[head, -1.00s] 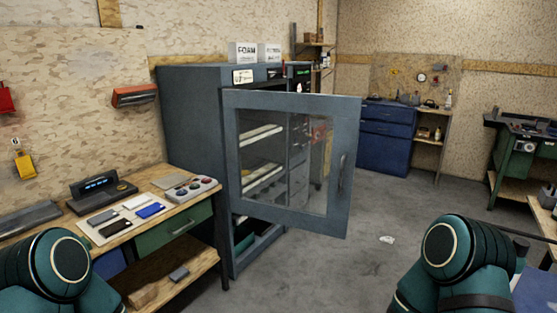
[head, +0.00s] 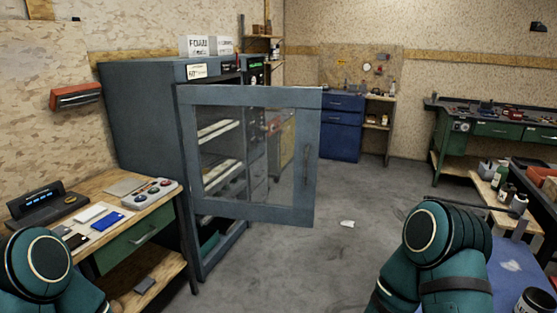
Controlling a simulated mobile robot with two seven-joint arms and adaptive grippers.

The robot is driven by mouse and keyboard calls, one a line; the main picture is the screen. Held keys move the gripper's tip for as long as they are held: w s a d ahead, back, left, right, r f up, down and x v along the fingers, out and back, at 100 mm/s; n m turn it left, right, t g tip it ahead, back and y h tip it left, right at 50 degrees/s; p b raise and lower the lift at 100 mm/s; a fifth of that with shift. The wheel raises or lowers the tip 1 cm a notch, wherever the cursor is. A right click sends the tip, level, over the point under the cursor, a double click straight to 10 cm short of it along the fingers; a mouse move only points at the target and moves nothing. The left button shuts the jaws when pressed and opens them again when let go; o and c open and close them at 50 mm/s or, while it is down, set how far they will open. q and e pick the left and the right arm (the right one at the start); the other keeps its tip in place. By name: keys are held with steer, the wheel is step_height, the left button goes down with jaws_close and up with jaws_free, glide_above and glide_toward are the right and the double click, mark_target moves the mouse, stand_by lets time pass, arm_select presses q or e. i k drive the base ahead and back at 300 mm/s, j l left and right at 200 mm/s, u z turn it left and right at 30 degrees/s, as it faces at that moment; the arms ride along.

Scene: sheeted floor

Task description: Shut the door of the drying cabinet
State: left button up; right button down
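The drying cabinet (head: 145,115) is a tall dark grey-blue cabinet against the left wall. Its door (head: 250,214), a grey frame with a clear pane, stands wide open and swung out toward the right. The door's handle (head: 307,165) is an upright bar near the door's free right edge. Shelves show inside through the pane. Only the teal upper parts of my two arms show, at the lower left and lower right. Both grippers are out of view, and nothing of mine shows touching the door.
A wooden workbench (head: 155,214) with a device and small cards stands left of the cabinet. A blue drawer cabinet (head: 340,130) is at the back. A green bench (head: 500,130) and a cluttered table are at right. Open grey floor holds a white scrap (head: 347,224).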

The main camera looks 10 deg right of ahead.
mark_target(308, 101)
steer(key=i+j, duration=0.1)
steer(key=i, duration=0.5)
steer(key=i+j, duration=0.1)
steer(key=i, duration=0.45)
